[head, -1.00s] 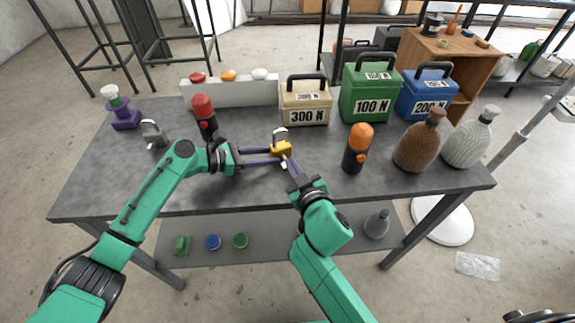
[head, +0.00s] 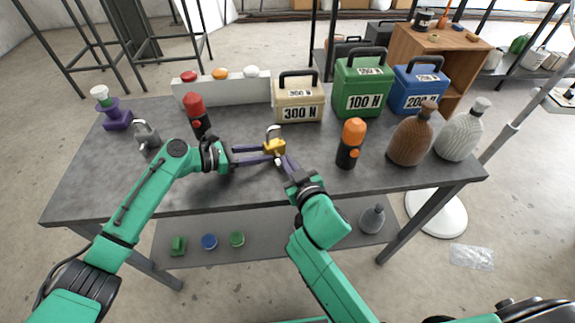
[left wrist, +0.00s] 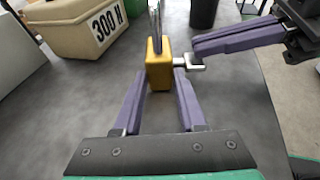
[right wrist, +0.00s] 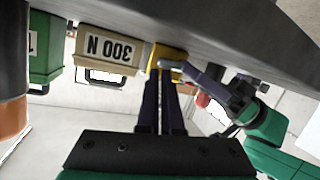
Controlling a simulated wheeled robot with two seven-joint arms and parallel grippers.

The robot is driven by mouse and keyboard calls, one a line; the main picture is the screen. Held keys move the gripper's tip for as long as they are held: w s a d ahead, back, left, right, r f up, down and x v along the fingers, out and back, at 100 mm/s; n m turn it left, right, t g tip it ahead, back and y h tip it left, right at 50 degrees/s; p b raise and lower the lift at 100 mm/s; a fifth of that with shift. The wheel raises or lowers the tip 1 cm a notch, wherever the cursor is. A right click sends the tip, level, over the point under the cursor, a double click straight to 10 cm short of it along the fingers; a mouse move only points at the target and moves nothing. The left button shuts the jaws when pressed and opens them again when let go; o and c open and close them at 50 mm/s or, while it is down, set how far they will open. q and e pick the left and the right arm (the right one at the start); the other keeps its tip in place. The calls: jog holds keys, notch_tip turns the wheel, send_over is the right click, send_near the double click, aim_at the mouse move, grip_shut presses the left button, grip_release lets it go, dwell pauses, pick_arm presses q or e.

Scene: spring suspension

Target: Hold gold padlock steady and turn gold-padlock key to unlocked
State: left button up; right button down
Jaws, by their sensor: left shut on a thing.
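The gold padlock (head: 274,147) with a silver shackle is held above the table in the head view. It also shows in the left wrist view (left wrist: 159,70) and the right wrist view (right wrist: 166,54). My left gripper (left wrist: 160,82) is shut on the padlock body, one purple finger on each side. The silver key (left wrist: 190,63) sticks out of the padlock toward my right gripper. My right gripper (right wrist: 161,78) has its fingertips at the key, with the fingers close together. The fingertips partly hide the key, so I cannot tell whether they grip it.
The beige 300 N box (head: 298,101), green 100 N box (head: 362,88) and blue 200 N box (head: 418,91) stand behind. The orange-topped bottle (head: 350,143) is right of my right gripper. The red-topped bottle (head: 196,115) is behind my left arm. The front table top is mostly clear.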

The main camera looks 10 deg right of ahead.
notch_tip(320, 180, up, 3)
jog(key=shift+a+r, duration=0.1)
jog(key=shift+r, duration=0.1)
jog(key=v, duration=1)
jog(key=shift+r, duration=0.25)
pick_arm(q)
jog(key=o, duration=1.1)
jog(key=shift+c, duration=0.2)
